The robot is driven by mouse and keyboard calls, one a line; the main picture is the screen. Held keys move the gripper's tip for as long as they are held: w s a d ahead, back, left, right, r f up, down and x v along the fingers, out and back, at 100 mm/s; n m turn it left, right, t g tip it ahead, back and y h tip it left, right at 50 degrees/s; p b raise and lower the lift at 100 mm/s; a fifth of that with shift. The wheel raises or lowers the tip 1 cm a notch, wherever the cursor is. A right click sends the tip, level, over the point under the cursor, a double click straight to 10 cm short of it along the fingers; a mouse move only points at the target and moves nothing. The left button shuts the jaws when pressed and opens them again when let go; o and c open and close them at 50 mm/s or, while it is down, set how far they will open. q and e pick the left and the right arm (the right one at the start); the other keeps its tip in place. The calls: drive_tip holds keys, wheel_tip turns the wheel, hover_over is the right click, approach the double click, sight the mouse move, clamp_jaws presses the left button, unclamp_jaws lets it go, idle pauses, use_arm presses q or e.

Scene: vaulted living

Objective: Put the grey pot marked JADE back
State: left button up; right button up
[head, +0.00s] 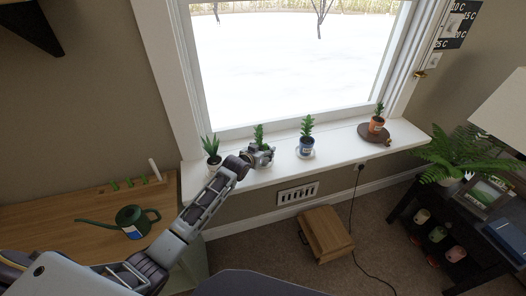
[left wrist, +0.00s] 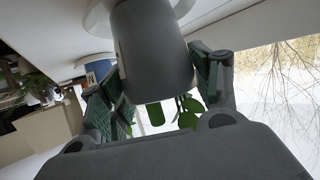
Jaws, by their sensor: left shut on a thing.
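The grey pot (left wrist: 155,45) fills the middle of the left wrist view, its green plant (left wrist: 187,112) hanging toward the picture's bottom. No JADE marking can be read. My right gripper is not in view.
A green watering can (head: 132,221) stands on the wooden table (head: 60,212). A wooden stool (head: 326,232) is below.

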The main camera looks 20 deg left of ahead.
use_arm(q)
drive_tip(key=o, duration=1.3)
drive_tip(key=shift+f, duration=0.1)
drive_tip(key=shift+c, duration=0.2)
drive_tip(key=shift+s, duration=0.1)
drive_tip(key=v, duration=1.2)
